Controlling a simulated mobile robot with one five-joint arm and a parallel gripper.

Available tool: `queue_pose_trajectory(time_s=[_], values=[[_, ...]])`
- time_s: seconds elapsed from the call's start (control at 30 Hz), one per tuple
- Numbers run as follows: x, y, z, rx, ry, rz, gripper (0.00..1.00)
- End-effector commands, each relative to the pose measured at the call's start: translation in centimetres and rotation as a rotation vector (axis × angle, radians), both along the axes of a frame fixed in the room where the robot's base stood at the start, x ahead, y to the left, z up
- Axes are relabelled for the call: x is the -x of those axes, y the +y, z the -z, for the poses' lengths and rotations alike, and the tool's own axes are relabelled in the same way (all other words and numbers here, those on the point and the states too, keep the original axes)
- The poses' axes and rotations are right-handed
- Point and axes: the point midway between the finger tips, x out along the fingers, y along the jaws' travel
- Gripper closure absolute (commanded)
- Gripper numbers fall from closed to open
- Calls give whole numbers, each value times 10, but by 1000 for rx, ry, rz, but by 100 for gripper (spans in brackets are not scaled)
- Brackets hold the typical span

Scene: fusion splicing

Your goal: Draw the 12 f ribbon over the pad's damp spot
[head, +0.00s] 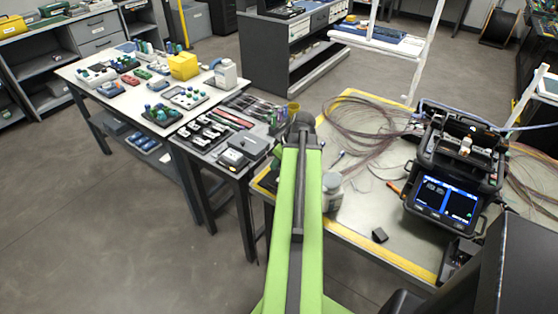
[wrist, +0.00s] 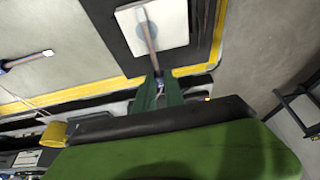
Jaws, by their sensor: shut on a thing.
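In the wrist view my gripper (wrist: 158,88) has its two green fingers close together, shut on a thin brownish ribbon (wrist: 148,38). The ribbon runs up from the fingertips and its far end lies over the white square pad (wrist: 174,24). I cannot tell whether it touches the pad or is just above it. The pad lies on a dark mat (wrist: 116,38) near the yellow-edged table border. In the head view my green arm hides the pad and most of the gripper.
The fusion splicer (head: 446,200) with its lit screen stands on the yellow-edged table, with loose fibre coils (head: 362,122) beside it. A bottle (head: 332,190) stands right of my arm. A small black block (head: 380,235) lies nearer. A white-tipped blue cable (wrist: 30,60) lies left of the mat.

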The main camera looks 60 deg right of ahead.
Motion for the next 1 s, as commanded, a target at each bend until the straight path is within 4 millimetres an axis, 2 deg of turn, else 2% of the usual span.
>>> queue_pose_trajectory(time_s=[1.0], values=[[-14, 0, 1, 0, 0, 0, 100]])
